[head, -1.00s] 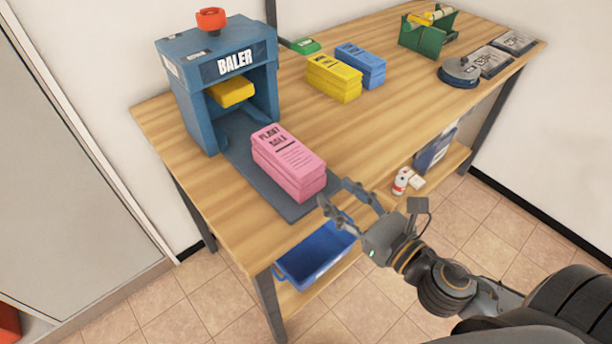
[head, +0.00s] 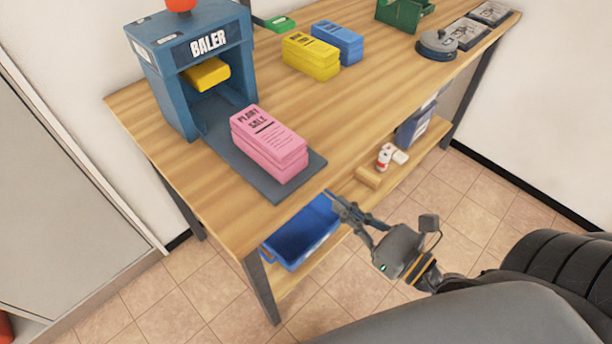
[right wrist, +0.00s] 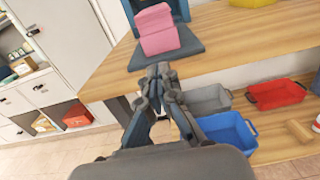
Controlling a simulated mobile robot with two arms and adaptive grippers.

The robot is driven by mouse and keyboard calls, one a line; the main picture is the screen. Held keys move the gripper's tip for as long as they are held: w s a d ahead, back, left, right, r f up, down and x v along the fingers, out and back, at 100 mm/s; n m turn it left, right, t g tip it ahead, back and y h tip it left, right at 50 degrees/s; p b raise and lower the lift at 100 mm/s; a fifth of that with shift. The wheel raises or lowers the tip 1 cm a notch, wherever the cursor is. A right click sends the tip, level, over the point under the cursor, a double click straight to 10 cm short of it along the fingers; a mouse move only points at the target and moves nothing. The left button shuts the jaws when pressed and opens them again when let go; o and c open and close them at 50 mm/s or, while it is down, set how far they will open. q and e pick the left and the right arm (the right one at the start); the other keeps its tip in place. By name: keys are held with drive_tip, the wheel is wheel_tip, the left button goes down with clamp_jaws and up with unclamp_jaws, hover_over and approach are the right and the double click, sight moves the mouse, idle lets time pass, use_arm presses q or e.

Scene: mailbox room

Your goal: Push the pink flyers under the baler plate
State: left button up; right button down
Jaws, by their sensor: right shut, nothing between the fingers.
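The stack of pink flyers (head: 268,143) lies on the dark grey bed plate (head: 305,173) in front of the blue baler (head: 187,70). The yellow pressing plate (head: 207,74) is raised inside the baler's opening, and the flyers are outside it. In the right wrist view the pink stack (right wrist: 157,30) is ahead, beyond the fingertips. My right gripper (head: 332,197) is shut and empty, off the table's front edge and apart from the flyers. My left gripper is not in view.
Yellow (head: 311,56) and blue (head: 337,42) stacks stand behind on the wooden table (head: 385,100). A blue bin (head: 300,232) sits on the lower shelf, with a red bin (right wrist: 276,93) beside it in the right wrist view.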

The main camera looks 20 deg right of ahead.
drive_tip(key=p, duration=0.2)
approach(296, 170)
drive_tip(key=x, duration=0.5)
drive_tip(key=shift+a+r, duration=0.1)
drive_tip(key=shift+r, duration=0.2)
drive_tip(key=shift+p+x, duration=0.5)
drive_tip(key=shift+x, duration=0.45)
drive_tip(key=shift+f, duration=0.2)
drive_tip(key=p+x, duration=0.1)
drive_tip(key=x, duration=0.2)
drive_tip(key=shift+w+r, duration=0.1)
drive_tip(key=shift+r, duration=0.05)
drive_tip(key=shift+w+a, duration=0.15)
drive_tip(key=shift+w, duration=0.15)
drive_tip(key=shift+f, duration=0.25)
